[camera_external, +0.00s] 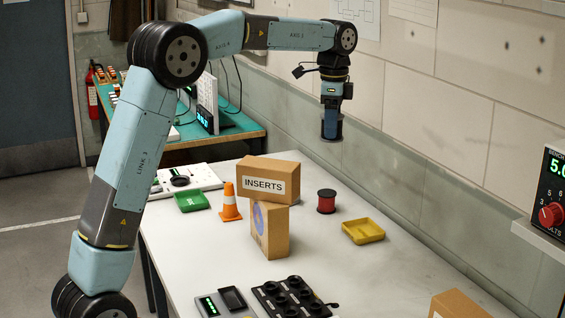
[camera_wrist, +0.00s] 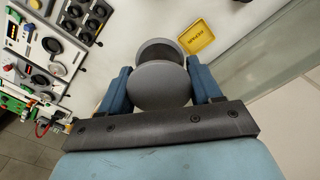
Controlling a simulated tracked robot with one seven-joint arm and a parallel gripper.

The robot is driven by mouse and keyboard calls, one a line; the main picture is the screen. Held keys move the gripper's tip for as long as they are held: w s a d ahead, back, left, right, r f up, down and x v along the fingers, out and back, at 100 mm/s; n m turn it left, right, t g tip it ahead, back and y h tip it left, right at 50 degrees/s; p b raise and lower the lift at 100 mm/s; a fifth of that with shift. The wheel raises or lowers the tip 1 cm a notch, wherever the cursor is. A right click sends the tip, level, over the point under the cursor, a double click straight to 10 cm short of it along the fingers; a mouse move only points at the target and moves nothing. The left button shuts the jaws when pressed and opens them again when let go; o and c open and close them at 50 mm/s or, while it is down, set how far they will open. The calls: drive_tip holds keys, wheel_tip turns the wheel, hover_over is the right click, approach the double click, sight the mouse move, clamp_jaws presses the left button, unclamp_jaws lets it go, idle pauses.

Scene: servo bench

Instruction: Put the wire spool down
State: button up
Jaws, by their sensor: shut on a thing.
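My gripper (camera_external: 333,103) hangs pointing down, high above the far part of the bench. It is shut on a wire spool (camera_external: 331,126), whose dark body and flange show below the fingers. In the wrist view, my gripper (camera_wrist: 160,88) has its two blue fingers on either side of the spool, whose round grey flange (camera_wrist: 158,88) faces the camera. The spool is clear of the bench top (camera_external: 300,265). A second spool (camera_external: 326,201), red with black flanges, stands on the bench below.
A yellow tray (camera_external: 363,231) lies right of the red spool. A black holder (camera_external: 291,298) is at the front. The bench right of the cartons has free room.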

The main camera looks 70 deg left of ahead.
wheel_tip(320, 180, down, 18)
hover_over(364, 234)
wheel_tip(364, 234, down, 10)
drive_tip(key=shift+s+a+r, duration=0.1)
drive_tip(key=shift+s+r, duration=0.05)
drive_tip(key=shift+r, duration=0.1)
drive_tip(key=shift+w+f, duration=0.2)
drive_tip(key=shift+f, duration=1.55)
drive_tip(key=shift+f, duration=0.1)
drive_tip(key=o, duration=0.9)
drive_tip(key=shift+c, duration=0.2)
